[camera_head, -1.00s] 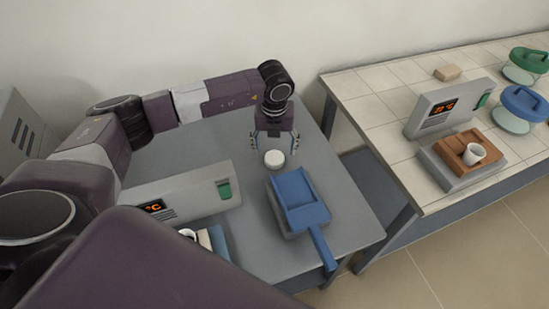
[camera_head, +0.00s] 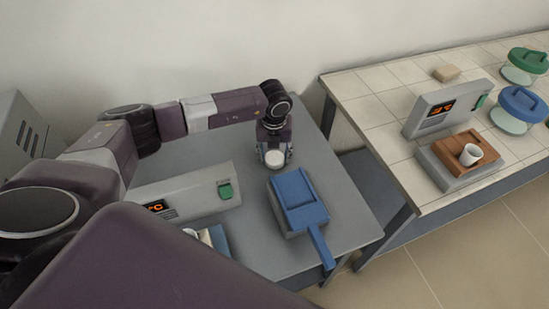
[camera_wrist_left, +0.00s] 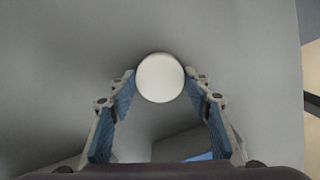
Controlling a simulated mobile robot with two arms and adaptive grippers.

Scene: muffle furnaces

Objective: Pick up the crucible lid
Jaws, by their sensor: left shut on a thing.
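The crucible lid (camera_head: 274,159) is a small white round piece at the back of the grey table, just behind the blue tray. My left gripper (camera_head: 272,152) is down around it, with its fingers on either side. In the left wrist view the lid (camera_wrist_left: 160,78) shows as a white disc between the two blue-padded fingertips (camera_wrist_left: 160,86), which are shut on it. It seems to be at table height; whether it touches the table I cannot tell. My right gripper is not in view.
A grey display box (camera_head: 185,190) stands to the left. The tiled table (camera_head: 375,95) at right holds a white cup (camera_head: 471,154) on a brown block and blue and green lidded jars.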

